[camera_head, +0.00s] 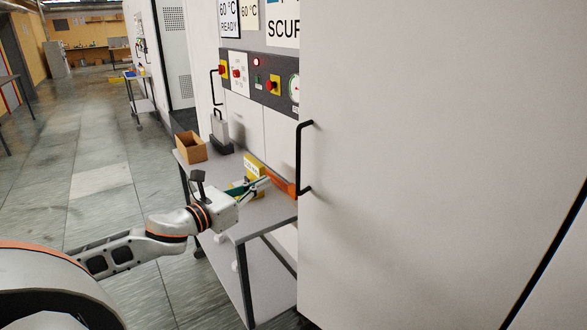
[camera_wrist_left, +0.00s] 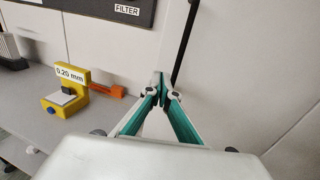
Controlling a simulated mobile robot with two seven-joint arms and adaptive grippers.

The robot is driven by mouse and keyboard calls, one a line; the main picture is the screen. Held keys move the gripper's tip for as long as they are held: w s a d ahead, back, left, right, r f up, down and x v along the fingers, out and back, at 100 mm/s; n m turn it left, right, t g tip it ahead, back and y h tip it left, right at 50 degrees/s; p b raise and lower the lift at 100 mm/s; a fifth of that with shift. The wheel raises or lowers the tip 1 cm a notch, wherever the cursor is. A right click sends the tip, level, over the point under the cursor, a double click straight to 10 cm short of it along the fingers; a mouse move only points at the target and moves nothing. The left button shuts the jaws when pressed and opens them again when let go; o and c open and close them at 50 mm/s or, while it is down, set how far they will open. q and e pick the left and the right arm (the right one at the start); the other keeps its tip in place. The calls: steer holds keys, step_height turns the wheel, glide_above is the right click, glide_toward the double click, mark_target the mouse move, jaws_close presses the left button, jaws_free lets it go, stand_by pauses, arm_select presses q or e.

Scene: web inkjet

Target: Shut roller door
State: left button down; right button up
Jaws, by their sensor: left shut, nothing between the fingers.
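The large white door panel (camera_head: 430,130), which I take to be the roller door, fills the right of the head view. A black vertical bar handle (camera_head: 300,158) is near its left edge. Its left edge stands in front of the control panel wall; I cannot tell how far ajar it is. My left gripper (camera_head: 262,181) is shut and empty, above the grey cart, left of the handle's lower end. In the left wrist view the green fingers meet at their tips (camera_wrist_left: 161,90), in front of a pale vertical edge and a dark strip (camera_wrist_left: 184,45). Contact is unclear.
The grey cart (camera_head: 262,217) carries a cardboard box (camera_head: 190,147), a yellow 0.20 mm gauge (camera_wrist_left: 68,94) and an orange tool (camera_head: 281,184), close to my gripper. The control panel (camera_head: 260,78) is behind. Open floor (camera_head: 100,180) lies to the left.

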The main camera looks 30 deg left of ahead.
arm_select(q)
steer(key=w+d, duration=0.1)
steer(key=w, duration=1.1)
steer(key=shift+d, duration=0.35)
arm_select(e)
steer(key=shift+w+r, duration=0.1)
steer(key=shift+r, duration=0.2)
arm_select(q)
steer(key=shift+w, duration=0.15)
